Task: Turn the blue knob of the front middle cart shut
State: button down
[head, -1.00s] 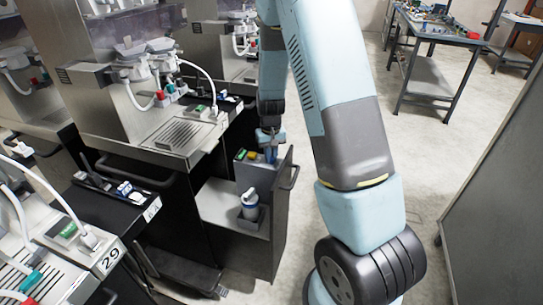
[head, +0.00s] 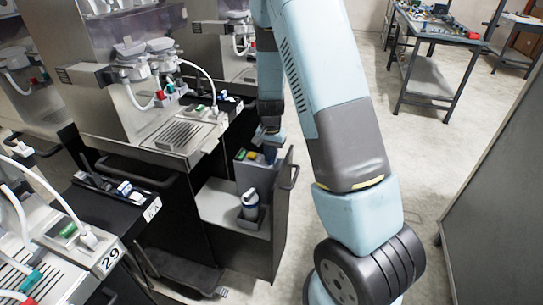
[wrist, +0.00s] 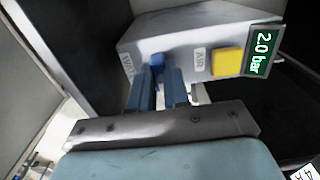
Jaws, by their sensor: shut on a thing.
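In the wrist view, a grey valve box carries a blue knob (wrist: 157,61) beside a label only partly readable. My gripper (wrist: 159,82) points at the box with its two blue fingers on either side of the knob, shut on it. To the right is a yellow knob (wrist: 227,61) by an "AIR" label, then a green display (wrist: 262,50) reading "2.0 bar". In the head view my gripper (head: 270,152) is at the top of the open cart (head: 286,215). The blue knob is hidden there behind my gripper, so its exact angle is unclear.
A bottle with a blue-grey cap (head: 250,204) stands on the cart's lower shelf. The dispenser (head: 185,137) stands left of the cart. A grey panel (head: 495,200) rises at the right. The floor between is clear.

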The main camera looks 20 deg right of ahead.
dwell(0.4)
jog(key=c, duration=1.1)
grip_release()
jog(key=shift+r, duration=0.1)
notch_tip(320, 180, up, 14)
jog(key=shift+f, duration=0.25)
jog(key=shift+r, duration=0.1)
